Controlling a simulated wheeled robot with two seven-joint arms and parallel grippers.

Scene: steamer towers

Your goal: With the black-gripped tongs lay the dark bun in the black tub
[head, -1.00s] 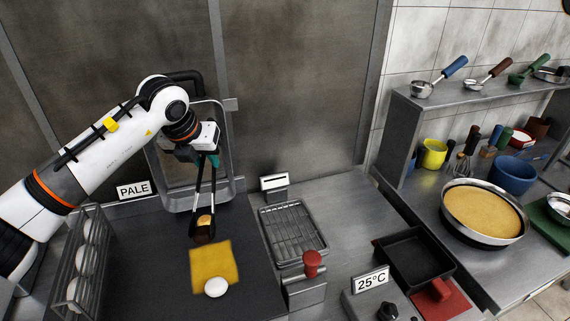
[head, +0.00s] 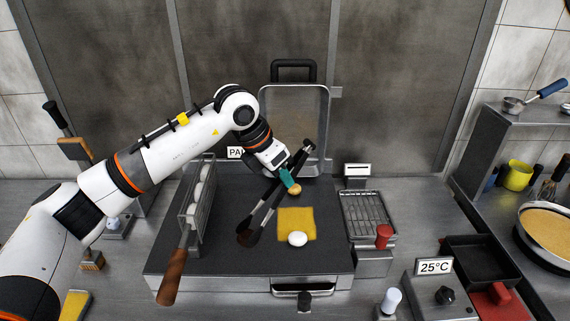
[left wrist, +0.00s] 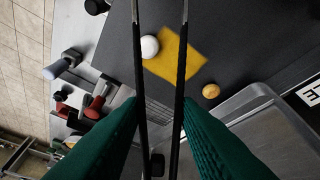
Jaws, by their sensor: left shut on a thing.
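My left gripper (head: 288,180), with teal fingers, is shut on the black-gripped tongs (head: 268,208). The tongs slant down to the left over the dark worktop. Their two arms also run up the left wrist view (left wrist: 180,80) and out of it, with a gap between them. A dark brown shape (head: 245,238) shows at their lower ends; I cannot tell whether it is the dark bun. A golden bun (head: 294,190) lies below the gripper, apart from the tongs in the left wrist view (left wrist: 211,91). The black tub (head: 482,262) stands at the right. My right gripper is out of view.
A white round item (head: 298,239) sits on a yellow cloth (head: 296,215). A wire rack (head: 368,215) and a red-knobbed device (head: 384,238) stand between cloth and tub. A rack of white items (head: 198,200) stands left. A metal tray (head: 322,110) leans behind.

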